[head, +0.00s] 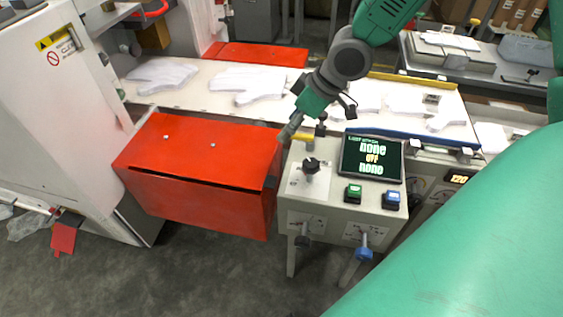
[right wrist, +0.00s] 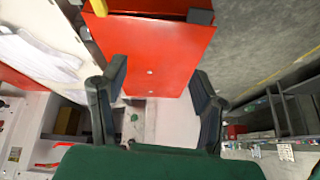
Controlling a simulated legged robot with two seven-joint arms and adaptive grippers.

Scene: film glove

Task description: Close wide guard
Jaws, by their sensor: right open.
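The wide red guard (head: 190,146) projects in front of the conveyor, between the white machine and the control box. Its top panel has two small bolt heads, and a dark slit runs along the front edge. My right gripper (head: 288,130) is over the guard's right rear corner, beside the control box. In the right wrist view, its two fingers (right wrist: 158,75) are spread apart with nothing between them, and the red panel (right wrist: 150,45) lies beyond the tips. I cannot tell whether the gripper touches the guard. My left gripper is not in view.
The control box (head: 330,205) has a screen (head: 371,157), green and blue buttons and several knobs. White gloves (head: 248,80) lie on the conveyor. A second red panel (head: 256,54) is behind it. A white machine (head: 50,100) stands left. The front floor is clear.

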